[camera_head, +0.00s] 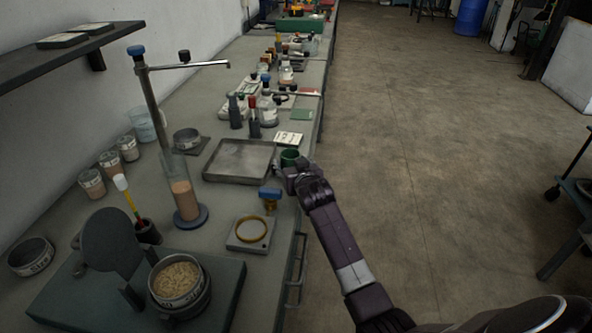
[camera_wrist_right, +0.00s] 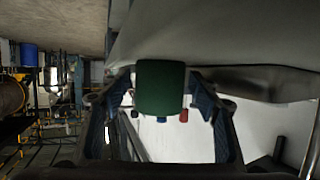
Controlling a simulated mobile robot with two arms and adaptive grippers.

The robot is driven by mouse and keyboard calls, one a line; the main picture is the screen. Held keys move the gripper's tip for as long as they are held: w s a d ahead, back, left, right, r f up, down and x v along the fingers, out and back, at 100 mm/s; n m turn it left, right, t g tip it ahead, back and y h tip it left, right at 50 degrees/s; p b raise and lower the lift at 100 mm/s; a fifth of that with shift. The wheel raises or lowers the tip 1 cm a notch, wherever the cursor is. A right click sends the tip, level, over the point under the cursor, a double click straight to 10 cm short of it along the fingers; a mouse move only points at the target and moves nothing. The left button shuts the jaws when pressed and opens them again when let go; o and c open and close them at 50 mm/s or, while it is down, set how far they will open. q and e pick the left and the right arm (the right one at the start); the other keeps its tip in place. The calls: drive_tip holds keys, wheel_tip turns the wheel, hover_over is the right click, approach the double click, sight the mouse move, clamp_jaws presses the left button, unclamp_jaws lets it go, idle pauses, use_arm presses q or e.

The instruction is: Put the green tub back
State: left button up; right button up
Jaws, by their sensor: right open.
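The green tub (camera_head: 290,156) is a small dark green cup near the right edge of the bench, just right of the tray. My right gripper (camera_head: 293,167) is at the tub, on its near side, and partly hides it. In the right wrist view the tub (camera_wrist_right: 160,88) shows between the two fingers of my right gripper (camera_wrist_right: 160,97), which are spread apart. Whether a finger touches the tub I cannot tell. My left gripper is not in view.
An empty grey metal tray (camera_head: 240,162) lies left of the tub. A blue-topped item (camera_head: 269,195) and a scale with a yellow ring (camera_head: 250,231) stand nearer. A printed card (camera_head: 288,139), a green pad (camera_head: 302,115) and bottles (camera_head: 268,110) lie beyond.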

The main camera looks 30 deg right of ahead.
drive_tip(key=v, duration=1.1)
drive_tip(key=shift+s, duration=0.1)
drive_tip(key=shift+s, duration=0.1)
